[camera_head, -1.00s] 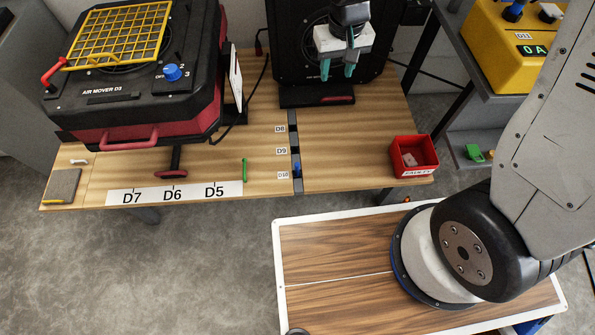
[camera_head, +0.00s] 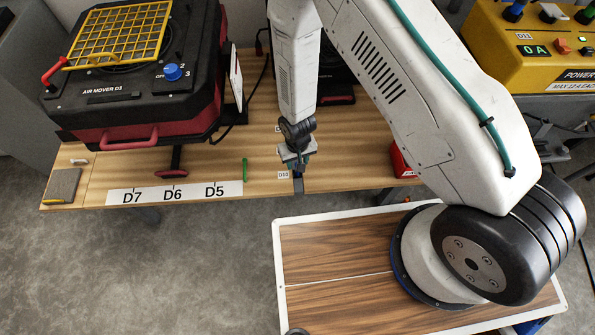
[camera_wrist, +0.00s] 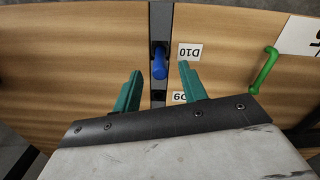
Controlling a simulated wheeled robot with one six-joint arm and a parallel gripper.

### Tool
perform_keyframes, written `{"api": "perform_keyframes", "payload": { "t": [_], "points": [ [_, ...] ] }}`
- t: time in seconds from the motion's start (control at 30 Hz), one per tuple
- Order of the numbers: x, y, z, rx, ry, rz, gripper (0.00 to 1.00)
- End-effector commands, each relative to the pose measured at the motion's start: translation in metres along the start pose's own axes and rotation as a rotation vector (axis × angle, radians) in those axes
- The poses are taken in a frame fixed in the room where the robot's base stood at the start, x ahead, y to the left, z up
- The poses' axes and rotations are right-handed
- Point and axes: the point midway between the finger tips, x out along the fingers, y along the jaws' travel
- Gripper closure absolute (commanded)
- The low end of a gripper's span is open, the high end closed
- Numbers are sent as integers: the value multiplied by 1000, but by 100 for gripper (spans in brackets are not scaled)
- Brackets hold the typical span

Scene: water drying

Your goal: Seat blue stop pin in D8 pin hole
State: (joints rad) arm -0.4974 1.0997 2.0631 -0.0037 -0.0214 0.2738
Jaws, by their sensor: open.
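The blue stop pin (camera_wrist: 159,64) stands in the dark rail (camera_wrist: 160,20) beside the D10 label (camera_wrist: 189,53) in the wrist view. My gripper (camera_wrist: 160,72) is open, with its two teal fingers on either side of the pin and a gap to each. In the head view my gripper (camera_head: 298,165) hangs over the rail next to the D10 label (camera_head: 283,175), and it hides the pin there. The D9 label (camera_wrist: 179,97) shows partly behind a finger. The D8 hole is hidden behind my arm and gripper.
A green handle (camera_head: 244,168) stands left of the rail, near the D7 D6 D5 strip (camera_head: 172,193). The black and red air mover (camera_head: 150,85) fills the left of the table. A red bin (camera_head: 402,163) at right is partly hidden by my arm.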

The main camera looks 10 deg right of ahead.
Motion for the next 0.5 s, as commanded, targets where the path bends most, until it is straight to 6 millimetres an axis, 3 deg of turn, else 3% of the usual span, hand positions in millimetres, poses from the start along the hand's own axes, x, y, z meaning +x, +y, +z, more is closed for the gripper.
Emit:
{"api": "perform_keyframes", "payload": {
  "t": [0.4, 0.5],
  "points": [
    [55, 0, 1, 0, -2, 1, 58],
    [61, 0, 1, 1, -1, 1, 58]
  ]
}}
